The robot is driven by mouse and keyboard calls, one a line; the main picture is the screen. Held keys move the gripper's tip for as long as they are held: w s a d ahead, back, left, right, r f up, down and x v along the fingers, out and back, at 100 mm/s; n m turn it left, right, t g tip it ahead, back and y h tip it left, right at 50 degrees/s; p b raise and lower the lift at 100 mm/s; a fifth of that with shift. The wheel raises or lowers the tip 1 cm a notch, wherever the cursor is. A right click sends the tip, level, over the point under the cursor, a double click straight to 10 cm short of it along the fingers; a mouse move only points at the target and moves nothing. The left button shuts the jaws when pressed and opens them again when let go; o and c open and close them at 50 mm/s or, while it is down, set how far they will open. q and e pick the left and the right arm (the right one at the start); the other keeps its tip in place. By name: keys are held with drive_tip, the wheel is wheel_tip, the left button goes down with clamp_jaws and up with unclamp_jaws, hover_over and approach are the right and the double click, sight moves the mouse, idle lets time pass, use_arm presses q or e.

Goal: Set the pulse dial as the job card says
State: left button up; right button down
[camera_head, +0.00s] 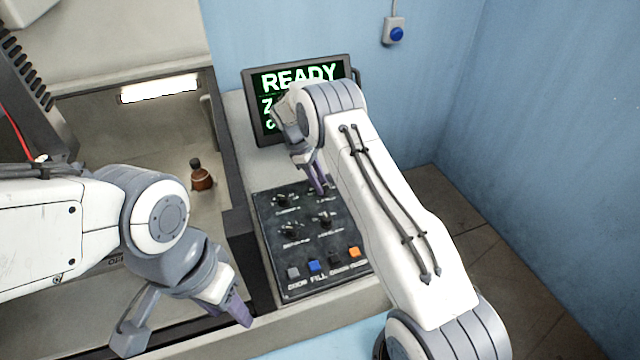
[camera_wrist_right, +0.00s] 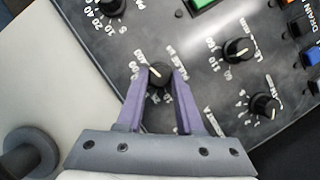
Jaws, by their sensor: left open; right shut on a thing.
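The pulse dial (camera_wrist_right: 158,73) is a black knob with a pale pointer line, on the dark control panel (camera_head: 270,245). In the right wrist view the knob sits between the two purple fingers of my right gripper (camera_wrist_right: 157,80), which is shut on it. The lettering beside it is only partly legible. In the head view my right gripper (camera_head: 319,187) reaches down to the panel's upper right and hides most of this dial. My left gripper (camera_head: 237,308) is open and empty, left of the panel's front edge. I cannot make out a job card in either view.
The screen (camera_head: 262,125) reads READY; my right arm covers its lower lines. Other knobs (camera_wrist_right: 238,48) (camera_wrist_right: 265,104) stand close to the gripped dial. Coloured buttons, including a blue one (camera_head: 315,266), line the panel's front. A brown bottle (camera_head: 201,176) stands in the chamber on the left.

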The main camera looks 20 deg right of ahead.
drive_tip(key=shift+d, duration=0.1)
idle(0.3)
drive_tip(key=c, duration=0.5)
unclamp_jaws()
drive_tip(key=shift+c, duration=0.2)
drive_tip(key=shift+w+r, duration=0.1)
drive_tip(key=shift+r, duration=0.1)
drive_tip(key=b+v, duration=0.2)
drive_tip(key=v, duration=0.8)
drive_tip(key=shift+b, duration=0.4)
